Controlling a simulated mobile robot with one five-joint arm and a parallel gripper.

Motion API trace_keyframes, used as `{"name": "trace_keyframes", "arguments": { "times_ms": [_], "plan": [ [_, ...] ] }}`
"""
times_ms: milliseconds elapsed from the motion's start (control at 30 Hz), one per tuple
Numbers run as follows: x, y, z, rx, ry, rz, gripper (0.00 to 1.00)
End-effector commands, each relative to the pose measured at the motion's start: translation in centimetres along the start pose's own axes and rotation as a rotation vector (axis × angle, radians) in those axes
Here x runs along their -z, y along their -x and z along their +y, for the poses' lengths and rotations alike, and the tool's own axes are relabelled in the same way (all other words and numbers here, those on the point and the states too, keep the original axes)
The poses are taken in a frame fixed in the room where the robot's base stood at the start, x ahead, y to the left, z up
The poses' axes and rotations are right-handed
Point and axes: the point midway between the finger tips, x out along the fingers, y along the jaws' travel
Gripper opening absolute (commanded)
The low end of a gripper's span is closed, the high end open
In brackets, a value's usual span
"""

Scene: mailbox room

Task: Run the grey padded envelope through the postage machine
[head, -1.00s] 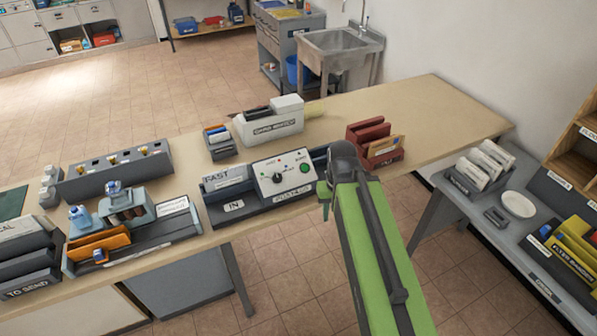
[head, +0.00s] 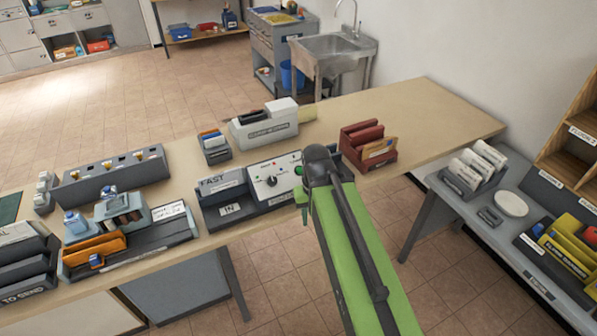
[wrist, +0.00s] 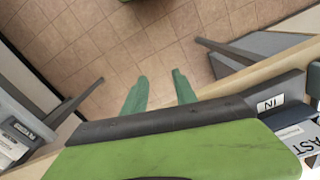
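The postage machine (head: 270,186) stands on the long table, with a dial, a green button and an IN label at its left end. Its IN end also shows at the right of the wrist view (wrist: 272,100). A grey piece marked FAST (head: 222,181) stands upright at that end; I cannot tell whether it is a sign or an envelope. I cannot pick out the grey padded envelope for sure. My gripper (wrist: 160,88) is open and empty, its green fingers apart over the floor. In the head view my arm hides most of it, just in front of the machine's right end.
A red rack (head: 368,146) holding an envelope stands right of the machine. A white device (head: 266,124) and a small card holder (head: 215,147) stand behind it. An orange tray station (head: 95,250) is at left. A grey side table (head: 500,235) is at right.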

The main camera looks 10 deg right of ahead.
Motion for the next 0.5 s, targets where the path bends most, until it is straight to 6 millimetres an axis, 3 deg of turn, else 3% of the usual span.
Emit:
{"name": "trace_keyframes", "arguments": {
  "times_ms": [33,233,500],
  "plan": [
    [0.00,0.00,0.00,0.000,0.000,0.000,0.26],
    [0.00,0.00,0.00,0.000,0.000,0.000,0.00],
    [0.00,0.00,0.00,0.000,0.000,0.000,0.00]
  ]
}}
